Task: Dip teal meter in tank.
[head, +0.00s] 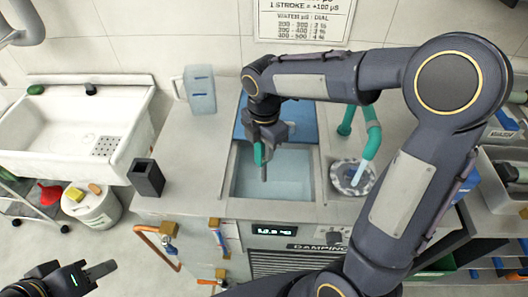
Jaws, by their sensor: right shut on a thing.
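The tank (235,190) is a square opening in the grey counter, with pale blue liquid inside. My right gripper (266,143) is over the tank's back part, pointing down. It is shut on the teal meter (258,154), which is mostly hidden by the fingers. A dark narrow part hangs below it over the liquid. I cannot tell whether its tip touches the liquid. My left gripper (98,271) is low at the left, away from the tank, and its jaw gap does not show clearly.
A blue panel (240,118) lies behind the tank. A dark square cup (147,178) and a clear jug (200,92) stand to the left. A white sink (60,130) is far left.

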